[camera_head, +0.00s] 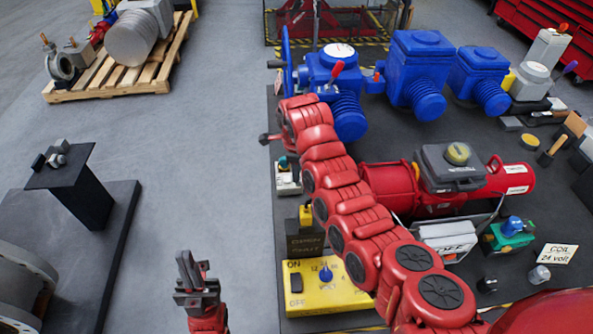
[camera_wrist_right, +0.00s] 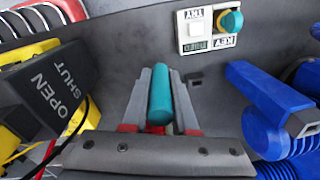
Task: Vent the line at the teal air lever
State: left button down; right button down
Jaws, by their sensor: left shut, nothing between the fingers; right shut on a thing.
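The teal lever (camera_wrist_right: 160,95) shows in the right wrist view as a rounded teal bar. My right gripper (camera_wrist_right: 158,100) is shut on it, with one grey finger along each side. The lever's base is hidden behind the gripper body. In the head view my red right arm (camera_head: 345,190) reaches across the bench and hides the lever and the fingertips. My left gripper (camera_head: 190,268) is shut and empty, pointing up over the floor at the lower left, away from the bench.
A key box (camera_wrist_right: 210,28) with a teal knob is beyond the fingers. The black OPEN/SHUT box (camera_wrist_right: 55,95) is close on the left, and a blue actuator (camera_wrist_right: 275,110) is on the right. A yellow switch box (camera_head: 325,288) and red actuator (camera_head: 440,185) are near my right arm.

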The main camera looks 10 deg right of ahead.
jog(key=shift+s+f+t+b, duration=0.2)
jog(key=shift+t+b, duration=0.3)
jog(key=shift+b, duration=0.55)
jog(key=shift+s+t+b, duration=0.3)
jog(key=shift+t+b, duration=0.2)
jog(key=shift+b, duration=0.3)
jog(key=shift+s+f+t+b, duration=0.3)
jog(key=shift+s+t+b, duration=0.35)
jog(key=shift+t+b, duration=1)
jog(key=shift+s+f+t+b, duration=0.25)
jog(key=shift+s+t+b, duration=0.5)
jog(key=shift+b, duration=1.6)
jog(key=shift+w, duration=0.1)
jog(key=c, duration=0.7)
grip_release()
jog(key=shift+r, duration=0.1)
